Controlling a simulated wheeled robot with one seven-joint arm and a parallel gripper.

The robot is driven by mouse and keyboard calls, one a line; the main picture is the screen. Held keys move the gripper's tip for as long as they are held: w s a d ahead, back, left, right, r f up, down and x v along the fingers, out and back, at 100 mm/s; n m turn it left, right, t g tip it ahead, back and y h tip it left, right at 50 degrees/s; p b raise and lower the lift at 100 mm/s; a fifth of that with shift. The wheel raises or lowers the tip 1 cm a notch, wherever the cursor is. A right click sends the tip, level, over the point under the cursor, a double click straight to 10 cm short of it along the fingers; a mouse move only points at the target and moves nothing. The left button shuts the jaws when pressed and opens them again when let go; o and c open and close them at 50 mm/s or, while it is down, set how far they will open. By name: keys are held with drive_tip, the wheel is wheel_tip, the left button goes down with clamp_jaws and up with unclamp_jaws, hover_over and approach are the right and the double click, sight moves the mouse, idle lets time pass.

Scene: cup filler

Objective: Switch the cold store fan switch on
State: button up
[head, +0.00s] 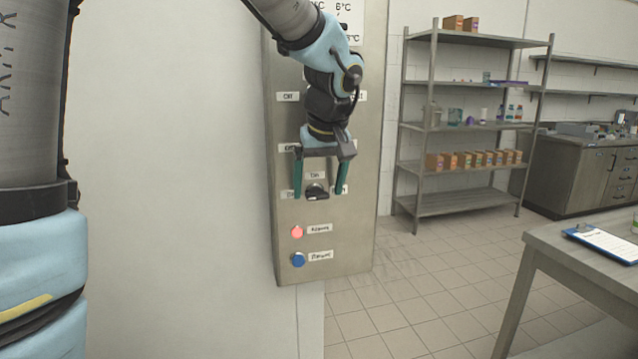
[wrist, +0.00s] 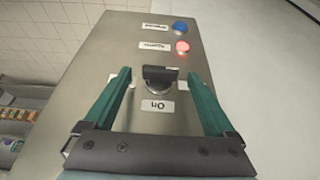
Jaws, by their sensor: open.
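In the wrist view the gripper (wrist: 158,85) holds nothing. I cannot tell the fingertips' distance from the panel.
Below the switch are a lit red button (head: 297,232) and a blue button (head: 299,260), each labelled. My arm hides the panel's upper controls. Shelving (head: 470,125) with boxes stands right, and a table (head: 590,245) with a clipboard (head: 607,242) is at the front right.

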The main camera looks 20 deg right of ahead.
drive_tip(key=shift+c, duration=0.2)
drive_tip(key=c, duration=1.3)
